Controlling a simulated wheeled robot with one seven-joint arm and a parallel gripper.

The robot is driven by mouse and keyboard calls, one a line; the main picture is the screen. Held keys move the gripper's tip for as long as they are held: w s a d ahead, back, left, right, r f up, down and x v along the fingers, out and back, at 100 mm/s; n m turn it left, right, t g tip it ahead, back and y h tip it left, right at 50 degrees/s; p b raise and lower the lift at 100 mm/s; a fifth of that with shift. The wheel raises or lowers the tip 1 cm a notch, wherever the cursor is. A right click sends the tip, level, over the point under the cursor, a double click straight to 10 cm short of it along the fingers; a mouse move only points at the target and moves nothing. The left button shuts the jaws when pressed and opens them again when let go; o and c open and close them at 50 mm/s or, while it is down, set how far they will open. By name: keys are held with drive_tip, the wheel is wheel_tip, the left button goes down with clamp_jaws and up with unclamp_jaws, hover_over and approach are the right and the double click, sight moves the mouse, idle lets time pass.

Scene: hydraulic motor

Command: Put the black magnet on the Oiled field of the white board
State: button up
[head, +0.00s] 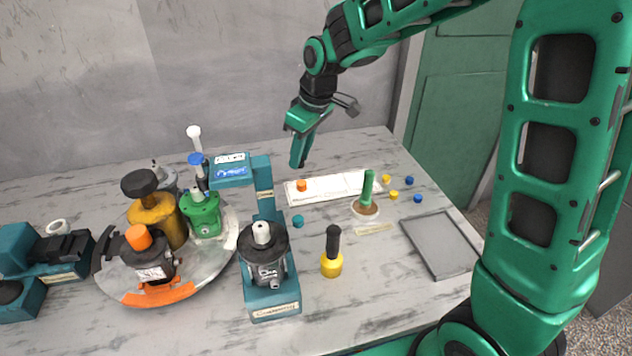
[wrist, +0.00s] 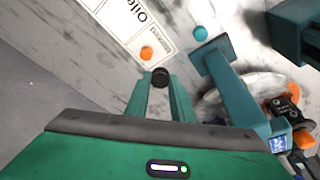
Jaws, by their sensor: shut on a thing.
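The black magnet (wrist: 161,77) shows in the wrist view, held between the fingertips of my gripper (wrist: 160,90). In the head view my gripper (head: 297,162) is above the far side of the table, by the white board's left end, with the magnet not discernible. The white board (head: 335,187) lies flat on the table. An orange magnet (head: 301,186) is on its left part. In the wrist view the board (wrist: 163,42) is partly cut off, with the letters "Oile" readable; the orange magnet (wrist: 147,53) is near its edge.
A teal magnet (head: 298,221) lies in front of the board. A green-handled brush (head: 368,188) stands at its front right, with yellow and blue magnets beyond. A grey tray (head: 440,243) lies right.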

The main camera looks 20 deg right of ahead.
drive_tip(key=shift+a, duration=0.45)
hover_over(330, 183)
drive_tip(key=f, duration=0.4)
drive_tip(key=s+f, duration=0.1)
drive_tip(key=f, duration=0.2)
drive_tip(key=shift+d+f, duration=0.1)
drive_tip(key=shift+d, duration=0.2)
drive_tip(key=shift+f, duration=1.95)
drive_tip(key=o, duration=1)
drive_tip(key=shift+f, duration=0.1)
drive_tip(key=v, duration=1.2)
